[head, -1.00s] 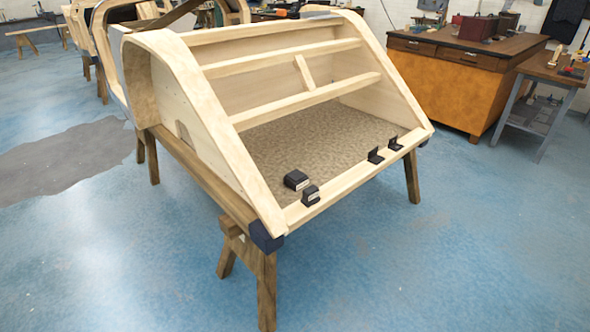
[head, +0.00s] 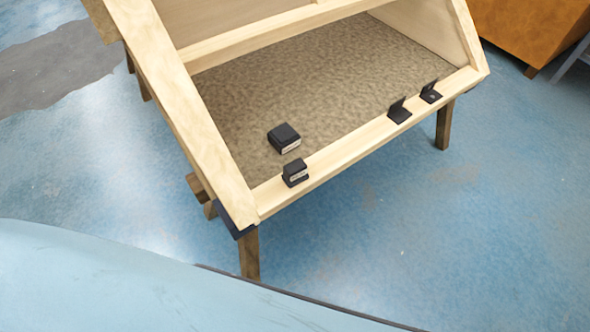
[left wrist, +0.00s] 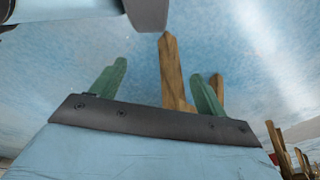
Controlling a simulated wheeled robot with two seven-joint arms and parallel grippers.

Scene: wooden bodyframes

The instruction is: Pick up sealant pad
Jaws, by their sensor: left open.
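A small black block (head: 284,137) with a pale strip on its side lies on the brown speckled floor panel inside the wooden bodyframe. A smaller black block (head: 295,172), also with a pale face, sits on the frame's front rail. I cannot tell for sure which of them is the sealant pad. My left gripper (left wrist: 158,70) shows in the left wrist view, its two green fingers apart with nothing between them. Wooden legs and blue floor show beyond it. It is outside the head view, as is my right gripper.
Two black angle brackets (head: 399,110) (head: 430,92) stand on the right part of the front rail (head: 340,150). The wooden frame rests on wooden legs (head: 249,252). A wooden cabinet (head: 530,30) stands at the upper right. The blue floor (head: 480,230) in front is clear.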

